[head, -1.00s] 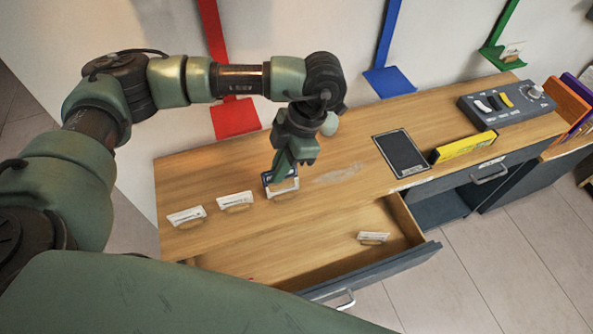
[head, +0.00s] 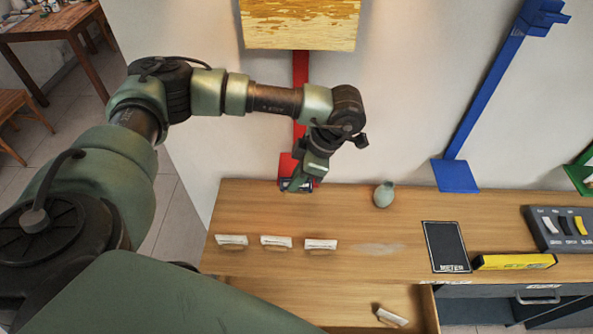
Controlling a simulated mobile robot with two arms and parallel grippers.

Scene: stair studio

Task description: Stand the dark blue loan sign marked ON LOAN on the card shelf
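My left gripper (head: 300,181) is at the wall behind the desk, in front of the red shelf (head: 287,166) and partly covering it. It appears shut on a small dark blue piece with a pale edge, which I take as the loan sign (head: 297,186); its marking cannot be read. I cannot tell whether the sign touches the red shelf. A blue shelf (head: 455,176) and a green shelf (head: 582,172) are farther right on the wall. My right gripper is not in view.
Three pale cards stand in a row on the desk: left (head: 232,240), middle (head: 276,242), right (head: 320,244). Another card (head: 391,317) lies in the open drawer. A grey-green vase (head: 383,194), dark meter pad (head: 445,247), yellow box (head: 514,261) and switch panel (head: 562,229) are to the right.

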